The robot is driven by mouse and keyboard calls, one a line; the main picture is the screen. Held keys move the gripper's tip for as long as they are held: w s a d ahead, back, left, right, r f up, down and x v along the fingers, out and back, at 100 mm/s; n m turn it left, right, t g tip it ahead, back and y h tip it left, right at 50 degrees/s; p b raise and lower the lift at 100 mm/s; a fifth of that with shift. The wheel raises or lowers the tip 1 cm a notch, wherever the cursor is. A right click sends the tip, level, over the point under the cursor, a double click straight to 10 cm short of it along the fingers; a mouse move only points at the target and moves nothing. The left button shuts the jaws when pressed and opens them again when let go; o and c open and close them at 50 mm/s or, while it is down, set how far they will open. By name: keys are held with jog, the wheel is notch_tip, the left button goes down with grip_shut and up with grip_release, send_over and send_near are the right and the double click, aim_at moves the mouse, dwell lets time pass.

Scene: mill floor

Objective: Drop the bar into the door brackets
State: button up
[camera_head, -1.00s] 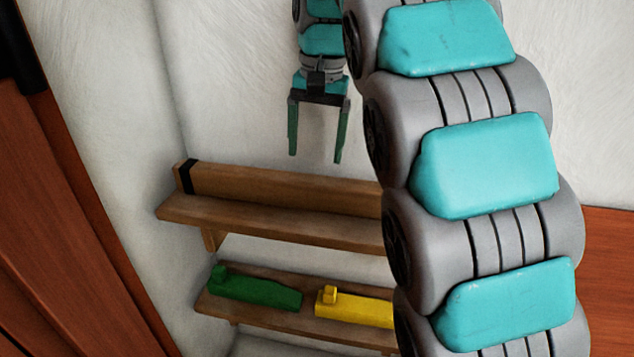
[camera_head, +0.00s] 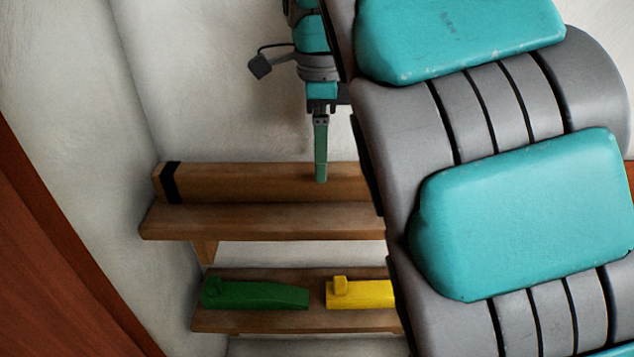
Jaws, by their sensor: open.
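A long wooden bar (camera_head: 255,184) with a black band near its left end lies along the back of the upper wooden shelf (camera_head: 260,222). Its right part is hidden behind my arm. My gripper (camera_head: 321,178) points down with its fingers seen edge-on, so they overlap as one. The fingertips are over or in front of the bar's upper part; I cannot tell whether they touch it. The bar rests on the shelf. No door brackets can be made out.
A lower shelf (camera_head: 290,322) holds a green wedge-like block (camera_head: 255,294) and a yellow one (camera_head: 360,294), partly hidden by my arm. A red-brown wooden panel (camera_head: 50,260) stands at the left. My arm covers much of the right side.

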jog(key=shift+s+a+f, duration=0.1)
jog(key=shift+a+f, duration=0.05)
jog(key=shift+f, duration=0.95)
jog(key=shift+a+f, duration=0.15)
jog(key=shift+f, duration=1.5)
jog(key=shift+c, duration=0.2)
grip_shut()
